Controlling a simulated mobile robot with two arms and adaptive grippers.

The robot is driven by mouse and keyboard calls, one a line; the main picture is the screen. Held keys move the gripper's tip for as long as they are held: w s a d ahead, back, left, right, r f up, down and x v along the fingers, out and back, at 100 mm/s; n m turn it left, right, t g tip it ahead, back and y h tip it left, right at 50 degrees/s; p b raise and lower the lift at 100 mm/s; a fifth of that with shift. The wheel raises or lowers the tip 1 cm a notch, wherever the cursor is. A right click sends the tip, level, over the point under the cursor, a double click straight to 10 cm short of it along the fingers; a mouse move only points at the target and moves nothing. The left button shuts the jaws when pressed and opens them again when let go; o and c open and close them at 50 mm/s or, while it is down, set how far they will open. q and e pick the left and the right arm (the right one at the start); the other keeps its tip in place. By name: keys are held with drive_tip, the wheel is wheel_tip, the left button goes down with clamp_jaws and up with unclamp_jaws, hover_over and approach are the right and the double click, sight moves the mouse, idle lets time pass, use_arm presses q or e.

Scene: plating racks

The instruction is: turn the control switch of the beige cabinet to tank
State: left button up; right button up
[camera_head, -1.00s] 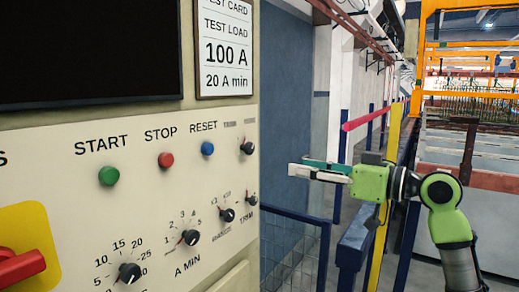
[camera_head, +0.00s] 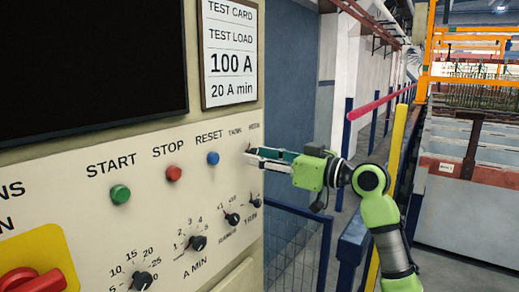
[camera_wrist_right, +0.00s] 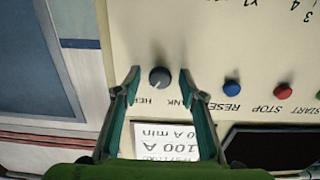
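The beige cabinet (camera_head: 140,215) fills the left of the head view. Its control switch is a small dark round knob (camera_wrist_right: 159,77) between two labels, one ending in "NK" and one starting "HER", upside down in the wrist view. A pale mark on the knob seems to point towards the "HER" side. My right gripper (camera_head: 250,156) is open at the panel, its two fingers on either side of the knob with gaps showing. In the head view the fingers mostly hide the knob. My left gripper is not in view.
Green START (camera_head: 120,194), red STOP (camera_head: 174,174) and blue RESET (camera_head: 213,158) buttons sit left of the switch. Smaller dials, including the A MIN dial (camera_head: 198,243), lie below. A test card (camera_head: 231,55) hangs above. A blue railing (camera_head: 300,240) stands right of the cabinet.

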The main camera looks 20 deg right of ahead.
drive_tip(key=shift+w+a, duration=0.15)
drive_tip(key=shift+w, duration=0.05)
clamp_jaws()
